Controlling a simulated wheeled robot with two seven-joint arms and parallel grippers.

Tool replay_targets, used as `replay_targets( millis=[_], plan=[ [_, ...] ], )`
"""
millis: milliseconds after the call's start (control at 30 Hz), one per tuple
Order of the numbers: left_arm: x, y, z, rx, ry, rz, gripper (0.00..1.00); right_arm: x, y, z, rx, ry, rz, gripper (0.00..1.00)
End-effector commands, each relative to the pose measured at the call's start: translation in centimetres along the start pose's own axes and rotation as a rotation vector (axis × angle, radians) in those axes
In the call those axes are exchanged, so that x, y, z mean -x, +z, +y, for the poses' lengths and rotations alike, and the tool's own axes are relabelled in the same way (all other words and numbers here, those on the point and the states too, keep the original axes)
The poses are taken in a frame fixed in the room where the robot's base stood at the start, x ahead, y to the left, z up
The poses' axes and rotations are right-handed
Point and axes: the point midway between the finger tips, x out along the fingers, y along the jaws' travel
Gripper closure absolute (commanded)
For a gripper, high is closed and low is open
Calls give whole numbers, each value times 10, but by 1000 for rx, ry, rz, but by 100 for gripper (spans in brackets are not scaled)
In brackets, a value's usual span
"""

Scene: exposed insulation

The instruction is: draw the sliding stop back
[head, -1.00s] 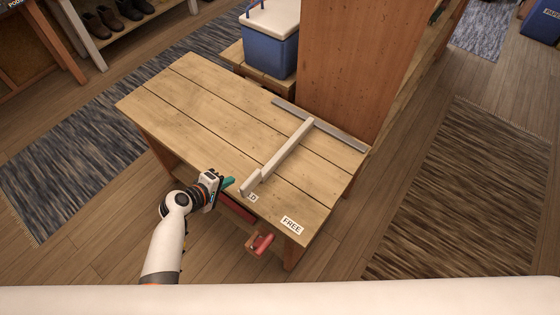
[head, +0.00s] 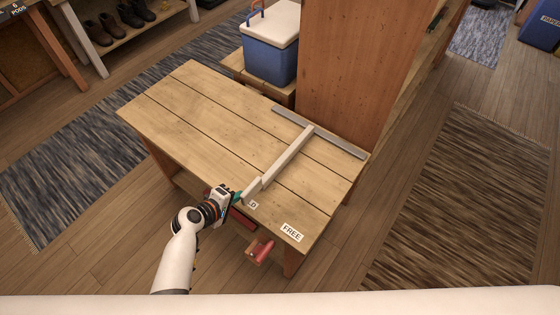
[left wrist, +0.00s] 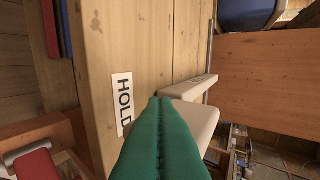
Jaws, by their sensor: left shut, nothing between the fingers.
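The sliding stop (head: 287,156) is a pale bar lying across the wooden bench, with a raised block at its near end. Its far end meets a grey metal rail (head: 330,137) at the back edge. My left gripper (head: 238,197) has teal fingers, shut and empty, at the left side of the stop's near end. In the left wrist view the fingers (left wrist: 160,135) overlap the stop (left wrist: 192,112); I cannot tell whether they touch it. A HOLD label (left wrist: 122,103) lies beside them, partly hidden. A FREE label (head: 292,232) is farther right. My right gripper is not in view.
A red-handled vise (head: 260,249) sticks out from the bench front. A tall wooden panel (head: 350,70) stands behind the rail, and a blue cooler (head: 270,55) is behind the bench. The left part of the bench top (head: 190,110) is clear.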

Motion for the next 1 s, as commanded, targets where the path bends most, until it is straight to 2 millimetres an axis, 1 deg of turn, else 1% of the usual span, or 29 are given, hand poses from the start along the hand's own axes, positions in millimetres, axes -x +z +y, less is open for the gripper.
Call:
replay_targets(
  millis=[33,433,600,867,1000],
  plan=[
    [1,-5,-1,1,0,2,100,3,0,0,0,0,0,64],
    [0,-32,-1,1,0,3,100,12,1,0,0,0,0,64],
    [0,-37,0,-1,0,3,100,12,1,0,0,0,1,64],
    [0,-37,0,0,0,3,100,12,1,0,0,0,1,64],
    [0,-42,0,1,0,3,100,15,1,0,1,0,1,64]
  ],
)
